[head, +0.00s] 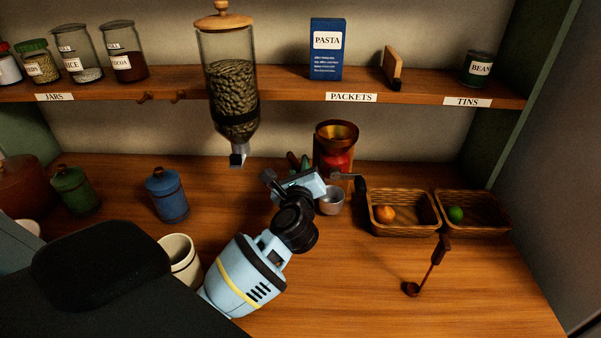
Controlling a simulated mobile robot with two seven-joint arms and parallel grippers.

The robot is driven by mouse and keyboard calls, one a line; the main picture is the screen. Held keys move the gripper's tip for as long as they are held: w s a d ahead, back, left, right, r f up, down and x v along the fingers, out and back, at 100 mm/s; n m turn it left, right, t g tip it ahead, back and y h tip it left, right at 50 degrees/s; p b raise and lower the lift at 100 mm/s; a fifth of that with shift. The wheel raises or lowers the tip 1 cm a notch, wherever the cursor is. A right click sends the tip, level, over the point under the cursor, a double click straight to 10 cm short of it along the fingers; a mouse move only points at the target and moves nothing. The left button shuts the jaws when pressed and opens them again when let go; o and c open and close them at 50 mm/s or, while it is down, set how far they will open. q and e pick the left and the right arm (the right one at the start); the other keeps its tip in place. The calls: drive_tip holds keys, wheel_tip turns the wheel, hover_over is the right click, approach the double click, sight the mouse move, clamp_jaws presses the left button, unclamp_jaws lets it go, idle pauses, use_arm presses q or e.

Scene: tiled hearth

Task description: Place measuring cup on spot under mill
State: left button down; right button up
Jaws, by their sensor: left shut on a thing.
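The measuring cup (331,202) is a small grey metal cup, right beside my left gripper (299,181). The gripper is shut on it, though the gripper's body hides the grip itself. The mill (335,160) is red and brown with an open, amber top. It stands behind the cup, and a crank with a dark knob (361,184) reaches out to its right. The cup is in front of the mill's base. The spot under the mill cannot be made out, and I cannot tell whether the cup touches the counter. My right gripper is out of view.
A glass bean dispenser (234,95) hangs from the shelf to the left. Green things (305,162) stand partly hidden behind my gripper. Two wicker baskets (405,228) stand to the right, and a scoop (411,288) lies in front. A cream cup (179,254) stands beside my arm.

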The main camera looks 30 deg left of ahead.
use_arm(q)
drive_tip(key=shift+f, duration=0.95)
drive_tip(key=shift+f, duration=0.15)
drive_tip(key=shift+f, duration=0.15)
drive_tip(key=c, duration=1.4)
unclamp_jaws()
drive_tip(key=shift+c, duration=0.2)
